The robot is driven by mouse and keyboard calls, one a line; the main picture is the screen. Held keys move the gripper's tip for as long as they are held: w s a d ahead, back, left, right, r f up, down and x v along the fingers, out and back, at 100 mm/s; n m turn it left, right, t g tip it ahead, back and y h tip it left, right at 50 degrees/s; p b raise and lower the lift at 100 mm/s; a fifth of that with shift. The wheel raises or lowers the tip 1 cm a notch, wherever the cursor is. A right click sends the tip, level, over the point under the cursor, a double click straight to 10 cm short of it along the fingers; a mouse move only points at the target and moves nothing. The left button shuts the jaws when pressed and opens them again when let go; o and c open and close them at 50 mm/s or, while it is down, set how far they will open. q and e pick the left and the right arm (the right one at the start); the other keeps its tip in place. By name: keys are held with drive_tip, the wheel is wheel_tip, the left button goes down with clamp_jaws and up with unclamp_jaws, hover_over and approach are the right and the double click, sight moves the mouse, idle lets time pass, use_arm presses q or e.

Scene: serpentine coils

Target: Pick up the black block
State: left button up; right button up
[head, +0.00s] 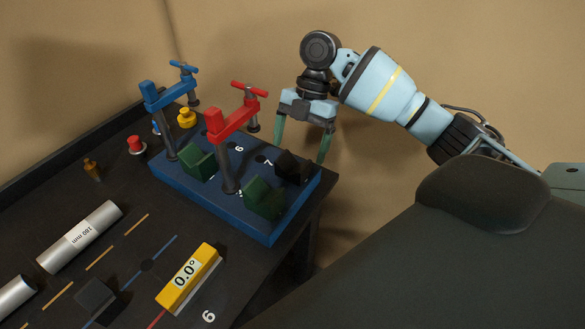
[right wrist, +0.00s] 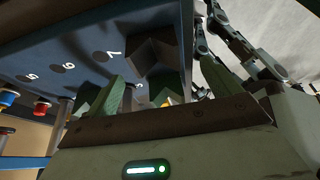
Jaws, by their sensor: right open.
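A black block (head: 293,167) with a notched top sits on the blue board (head: 262,228) beside the number 7, near its right end. It also shows large and dark in the right wrist view (right wrist: 152,52). My right gripper (head: 300,150) is open and empty, with its green fingers pointing down at the block's far side. In the right wrist view the fingers (right wrist: 170,88) stand apart with the block beyond them, roughly between them. I cannot tell whether they touch it. My left gripper is not in view.
Green blocks (head: 264,198) stand left of the black block. A red clamp (head: 231,122) and a blue clamp (head: 164,98) rise from the board. A dark block (head: 98,300), a yellow level (head: 188,279) and a metal cylinder (head: 80,237) lie on the table in front.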

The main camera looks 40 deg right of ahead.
sight(291, 172)
drive_tip(key=shift+w+x, duration=0.2)
drive_tip(key=shift+x, duration=1.1)
drive_tip(key=shift+w+x, duration=0.2)
drive_tip(key=shift+x, duration=1.1)
drive_tip(key=c, duration=1.4)
